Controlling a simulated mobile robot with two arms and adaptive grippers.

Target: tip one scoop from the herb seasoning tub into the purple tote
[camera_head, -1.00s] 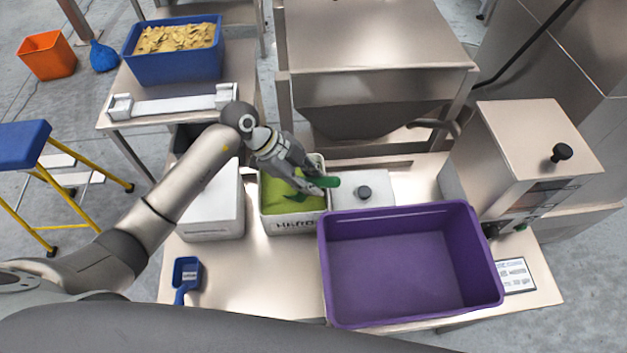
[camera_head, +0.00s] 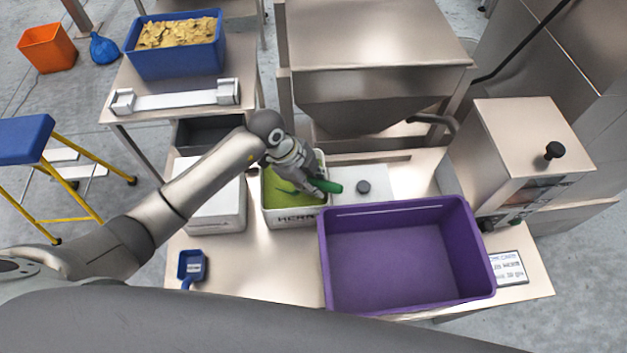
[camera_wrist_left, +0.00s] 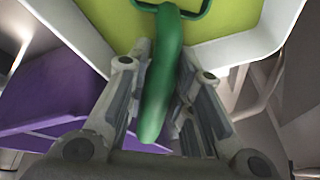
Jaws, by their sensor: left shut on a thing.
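The herb seasoning tub (camera_head: 296,219) is a white box with a lettered front, holding green seasoning (camera_head: 292,204). My left gripper (camera_head: 316,185) is over its right side, shut on the green handle of a scoop (camera_head: 331,187). In the left wrist view, the handle (camera_wrist_left: 160,90) lies between the two fingers, and the scoop's outline reaches over the green seasoning (camera_wrist_left: 228,18). The scoop's bowl is mostly hidden, so I cannot tell its load. The purple tote (camera_head: 410,213) is right of the tub and looks empty. My right gripper is not in view.
A lidded white tub (camera_head: 213,213) stands left of the herb tub. A blue scoop (camera_head: 191,266) lies in front of it. A steel weigher (camera_head: 515,150) stands at the right.

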